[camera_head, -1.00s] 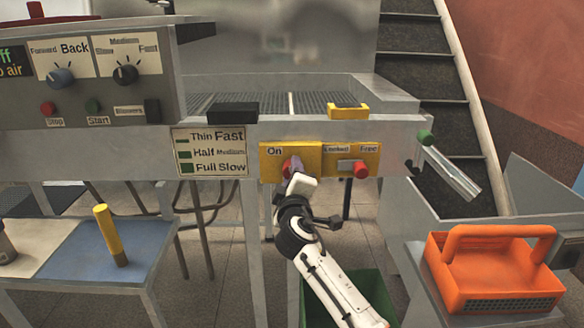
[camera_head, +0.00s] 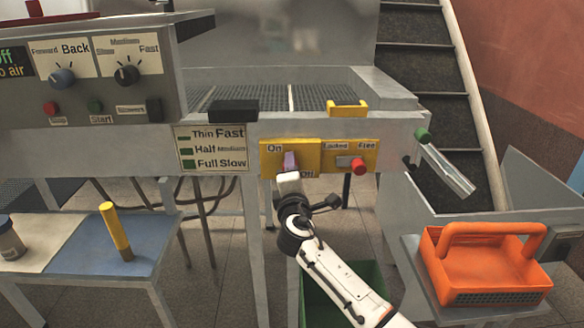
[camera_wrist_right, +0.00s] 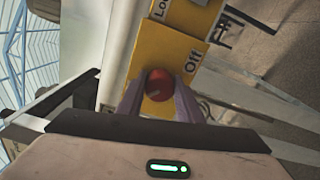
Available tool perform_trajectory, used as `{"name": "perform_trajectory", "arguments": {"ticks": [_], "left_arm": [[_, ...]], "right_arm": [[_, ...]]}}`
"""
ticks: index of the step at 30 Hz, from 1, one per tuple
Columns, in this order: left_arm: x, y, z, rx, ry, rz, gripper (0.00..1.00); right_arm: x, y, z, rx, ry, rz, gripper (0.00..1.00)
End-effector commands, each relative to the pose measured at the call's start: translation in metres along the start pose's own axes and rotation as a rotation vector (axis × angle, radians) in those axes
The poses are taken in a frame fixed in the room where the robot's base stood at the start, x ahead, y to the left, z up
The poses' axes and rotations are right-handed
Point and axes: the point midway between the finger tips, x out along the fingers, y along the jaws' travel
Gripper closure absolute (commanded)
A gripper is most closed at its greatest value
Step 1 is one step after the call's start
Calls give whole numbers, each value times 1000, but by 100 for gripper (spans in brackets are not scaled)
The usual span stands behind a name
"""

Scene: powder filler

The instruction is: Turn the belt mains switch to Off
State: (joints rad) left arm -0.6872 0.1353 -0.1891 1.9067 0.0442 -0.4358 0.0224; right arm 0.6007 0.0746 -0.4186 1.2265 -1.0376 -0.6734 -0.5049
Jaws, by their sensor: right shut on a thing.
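The belt mains switch is a round red knob (camera_wrist_right: 159,84) on a yellow plate (camera_head: 309,153) at the front of the belt frame. In the head view the plate reads On at top left, with a partly hidden label at lower right; the wrist view shows Off beside the knob. My right gripper (camera_head: 290,163) is at the plate, its purple fingers hiding the knob in the head view. In the wrist view the fingers sit on either side of the knob, shut on it. Which setting the knob points to cannot be told. My left gripper is out of view.
A second yellow plate with Locked and Free labels and a red knob (camera_head: 359,167) is just right. A lever with a green end (camera_head: 422,135) juts out farther right. A grey control box (camera_head: 100,95) is at left, an orange basket (camera_head: 485,262) at lower right.

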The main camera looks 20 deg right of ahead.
Motion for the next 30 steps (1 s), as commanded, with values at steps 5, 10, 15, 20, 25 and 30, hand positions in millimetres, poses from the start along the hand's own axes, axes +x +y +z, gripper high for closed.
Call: {"name": "perform_trajectory", "arguments": {"ticks": [5, 10, 15, 20, 25, 30], "left_arm": [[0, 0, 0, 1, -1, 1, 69], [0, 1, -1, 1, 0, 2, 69], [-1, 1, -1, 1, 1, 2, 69], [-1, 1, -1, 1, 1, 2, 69], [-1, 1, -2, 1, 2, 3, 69], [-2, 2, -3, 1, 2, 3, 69]], "right_arm": [[0, 0, 0, -12, 0, 0, 90], [0, -1, 0, -11, 0, 0, 90], [0, -1, 0, -11, 0, 0, 52], [0, 0, 0, -9, 0, 0, 49], [-1, 0, 0, -8, 0, 0, 49], [-16, -1, 0, -6, 1, -1, 49]]}}
